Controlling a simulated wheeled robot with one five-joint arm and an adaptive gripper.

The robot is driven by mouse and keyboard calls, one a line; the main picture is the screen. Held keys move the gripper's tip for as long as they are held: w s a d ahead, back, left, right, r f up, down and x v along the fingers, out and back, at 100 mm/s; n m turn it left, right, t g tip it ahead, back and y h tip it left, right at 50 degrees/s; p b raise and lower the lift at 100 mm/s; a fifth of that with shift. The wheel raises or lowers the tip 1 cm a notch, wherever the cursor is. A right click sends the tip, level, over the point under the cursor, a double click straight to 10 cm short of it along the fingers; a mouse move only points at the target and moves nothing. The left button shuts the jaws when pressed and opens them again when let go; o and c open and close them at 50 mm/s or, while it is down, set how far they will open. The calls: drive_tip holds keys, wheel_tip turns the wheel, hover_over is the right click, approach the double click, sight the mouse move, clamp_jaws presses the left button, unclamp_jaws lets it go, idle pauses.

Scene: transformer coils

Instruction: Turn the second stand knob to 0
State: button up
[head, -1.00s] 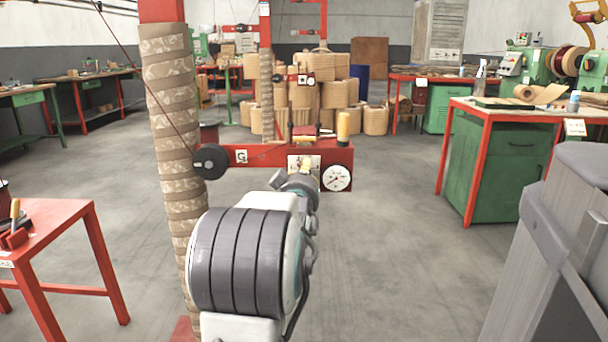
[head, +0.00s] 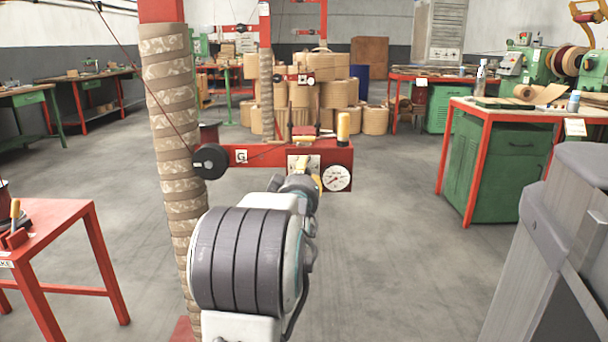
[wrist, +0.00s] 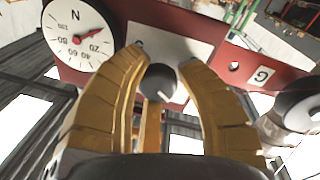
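A small dark round knob (wrist: 160,82) with a light mark at its lower edge sits on a pale plate (wrist: 172,42) on a red stand arm (wrist: 222,58). My gripper (wrist: 162,58) has its two yellow fingers on either side of the knob, with a narrow gap on both sides; it looks open. A white round dial (wrist: 78,36) with a red needle near 20 is at the upper left. In the head view, the red stand arm (head: 270,157) carries a white dial (head: 336,178) and a G label, and my wrist hides the knob.
A paper-wrapped post (head: 172,130) stands left of my arm. A black wheel (head: 210,161) is on the stand arm's left end. A similar red stand (head: 290,76) stands farther back. A red table (head: 50,222) is left, a green workbench (head: 500,165) right; floor between is clear.

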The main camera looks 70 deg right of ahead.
drive_tip(key=o, duration=0.5)
drive_tip(key=shift+c, duration=0.2)
drive_tip(key=shift+a, duration=0.15)
drive_tip(key=v, duration=1.1)
drive_tip(key=shift+a, duration=0.35)
